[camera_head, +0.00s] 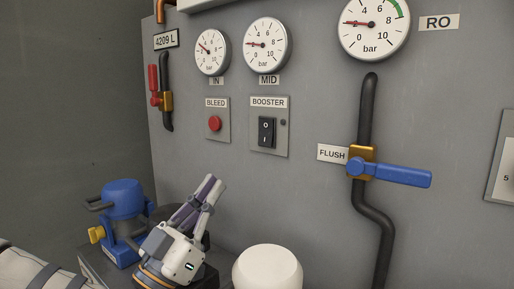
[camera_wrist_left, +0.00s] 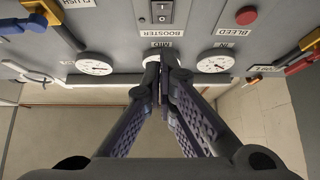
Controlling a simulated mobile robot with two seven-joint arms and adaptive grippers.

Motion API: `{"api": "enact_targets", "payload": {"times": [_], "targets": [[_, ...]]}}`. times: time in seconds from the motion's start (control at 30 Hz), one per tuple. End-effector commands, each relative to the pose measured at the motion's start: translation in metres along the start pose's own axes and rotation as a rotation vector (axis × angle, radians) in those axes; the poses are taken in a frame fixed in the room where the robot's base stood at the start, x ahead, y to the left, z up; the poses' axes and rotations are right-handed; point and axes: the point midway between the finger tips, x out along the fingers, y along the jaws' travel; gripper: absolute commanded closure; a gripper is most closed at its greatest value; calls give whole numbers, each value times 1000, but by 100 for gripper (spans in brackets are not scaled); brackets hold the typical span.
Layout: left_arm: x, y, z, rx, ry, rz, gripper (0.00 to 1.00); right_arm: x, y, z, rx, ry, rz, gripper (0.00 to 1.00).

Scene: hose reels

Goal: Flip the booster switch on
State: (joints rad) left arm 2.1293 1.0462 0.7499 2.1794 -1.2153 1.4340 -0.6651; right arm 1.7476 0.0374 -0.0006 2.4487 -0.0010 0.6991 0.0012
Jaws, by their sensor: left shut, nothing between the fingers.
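The booster switch (camera_head: 266,131) is a black rocker with O above and I below, on a grey plate under a BOOSTER label. I cannot tell which side is pressed in. It also shows upside down at the top of the left wrist view (camera_wrist_left: 163,12). My left gripper (camera_head: 211,184) is shut and empty, below and to the left of the switch plate in the head view, apart from the switch. In the left wrist view its fingertips (camera_wrist_left: 161,58) meet below the BOOSTER label. My right gripper is not in view.
A red bleed button (camera_head: 214,124) is left of the switch. A blue flush valve handle (camera_head: 400,175) sticks out on the right, on a black pipe (camera_head: 367,105). A red-handled valve (camera_head: 153,78) is at the left. A blue pump-like unit (camera_head: 124,205) stands below left. Gauges line the panel above.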

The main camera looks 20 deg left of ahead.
Motion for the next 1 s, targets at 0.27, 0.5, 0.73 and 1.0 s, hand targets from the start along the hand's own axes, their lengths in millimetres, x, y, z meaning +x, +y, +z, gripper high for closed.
{"api": "enact_targets", "payload": {"times": [0.27,0.5,0.73,1.0], "targets": [[44,1,-3,2,6,4,100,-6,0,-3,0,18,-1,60],[96,1,-2,2,4,3,100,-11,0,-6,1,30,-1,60],[120,0,25,-1,-4,0,100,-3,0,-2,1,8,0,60],[128,0,28,-1,0,0,100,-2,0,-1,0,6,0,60]]}}
